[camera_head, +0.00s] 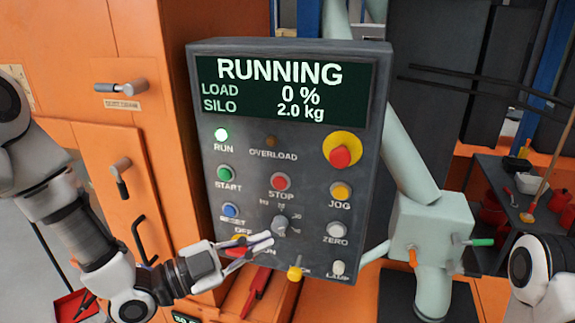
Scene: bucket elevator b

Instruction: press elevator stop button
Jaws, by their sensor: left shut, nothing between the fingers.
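The grey control panel (200,140) stands in the middle, its screen reading RUNNING, LOAD 0 % and SILO 2.0 kg. The red STOP button (280,181) is at the panel's centre, below the OVERLOAD lamp and right of the green START button (226,173). My left gripper (270,240) is shut and empty, in front of the panel's lower part, below and slightly left of the STOP button. It partly hides the OFF/ON switch. My right arm shows at the lower right edge; its gripper is out of the picture.
A large red emergency button (340,157) on a yellow ring sits upper right on the panel. Also there are a yellow JOG button (340,191), blue RESET button (230,210) and a selector knob (280,226). Orange cabinets stand left; a dark shelf (490,160) with red containers stands right.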

